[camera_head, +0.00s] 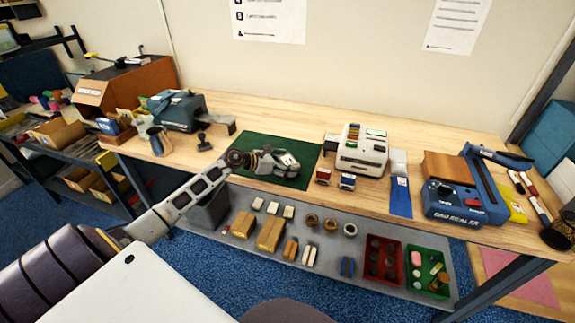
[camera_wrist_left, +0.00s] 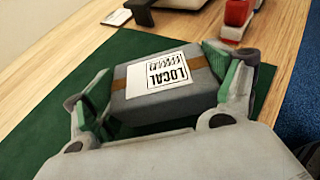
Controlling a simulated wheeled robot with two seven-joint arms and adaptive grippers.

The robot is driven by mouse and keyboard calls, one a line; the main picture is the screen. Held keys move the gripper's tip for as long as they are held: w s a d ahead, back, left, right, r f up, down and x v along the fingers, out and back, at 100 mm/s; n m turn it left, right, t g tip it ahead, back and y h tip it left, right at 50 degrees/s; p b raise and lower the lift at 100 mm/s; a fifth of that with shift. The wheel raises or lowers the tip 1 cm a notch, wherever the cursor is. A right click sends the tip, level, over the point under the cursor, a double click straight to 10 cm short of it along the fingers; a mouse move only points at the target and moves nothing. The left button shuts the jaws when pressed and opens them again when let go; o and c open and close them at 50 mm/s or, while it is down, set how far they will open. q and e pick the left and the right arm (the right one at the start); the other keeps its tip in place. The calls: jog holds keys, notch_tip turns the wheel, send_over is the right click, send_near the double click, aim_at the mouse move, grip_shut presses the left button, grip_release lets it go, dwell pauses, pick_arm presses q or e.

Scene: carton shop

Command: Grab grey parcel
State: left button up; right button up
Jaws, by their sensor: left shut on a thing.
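The grey parcel (camera_wrist_left: 165,85) shows in the left wrist view, with a brown strap and a white label reading "LOCAL". It is between the two green-padded fingers of my left gripper (camera_wrist_left: 168,100), which is shut on it. Below it is the dark green mat (camera_wrist_left: 30,80); I cannot tell whether the parcel touches the mat. In the head view my left gripper (camera_head: 280,163) is over the green mat (camera_head: 248,145) on the wooden table, and it mostly hides the parcel. My right gripper is not in view.
Right of the mat are two small stamps (camera_head: 323,176) and a white label printer (camera_head: 362,150). A blue bag sealer (camera_head: 455,203) stands farther right. A teal tape dispenser (camera_head: 172,112) is at the left. A lower shelf (camera_head: 240,208) holds boxes, rolls and trays.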

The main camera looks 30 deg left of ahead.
pick_arm(q)
jog(key=shift+r, duration=1.1)
notch_tip(320, 180, up, 7)
jog(key=shift+f, duration=0.1)
notch_tip(320, 180, up, 9)
jog(key=shift+b, duration=0.3)
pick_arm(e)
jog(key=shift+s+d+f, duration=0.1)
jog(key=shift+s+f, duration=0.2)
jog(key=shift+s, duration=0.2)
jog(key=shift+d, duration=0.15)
